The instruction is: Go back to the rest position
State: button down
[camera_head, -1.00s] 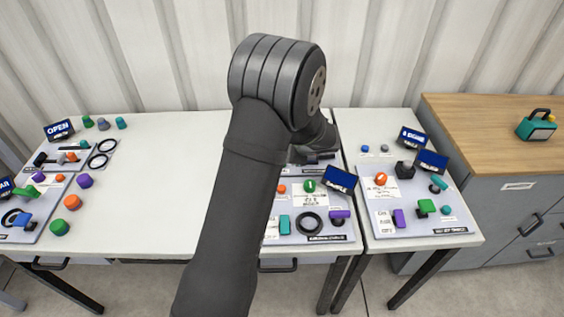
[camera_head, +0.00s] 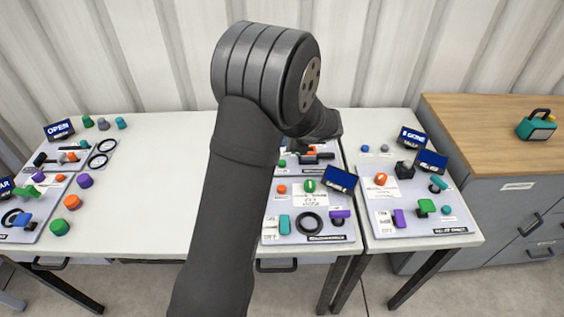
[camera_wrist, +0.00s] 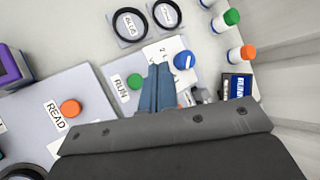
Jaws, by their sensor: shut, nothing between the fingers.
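My gripper (camera_wrist: 158,88) shows in the wrist view with its two grey-blue fingers together and nothing between them. Its tips are over a panel, between a label reading RUN (camera_wrist: 121,89) and a blue knob (camera_wrist: 184,60). I cannot tell the height of the tips above the panel. In the head view my arm rises through the middle and bends away to the right, and the fingers cannot be made out there.
The wrist view shows an orange button (camera_wrist: 70,107) by a READ label and two black rings (camera_wrist: 130,24). In the head view, panels with knobs and signs (camera_head: 339,180) stand right of my arm. White tabletop (camera_head: 165,180) left of my arm is clear. A teal toolbox (camera_head: 536,126) stands far right.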

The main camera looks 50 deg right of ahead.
jog(key=shift+f, duration=1.45)
jog(key=shift+d+r, duration=0.1)
jog(key=shift+r, duration=0.25)
notch_tip(320, 180, up, 6)
jog(key=shift+f, duration=0.1)
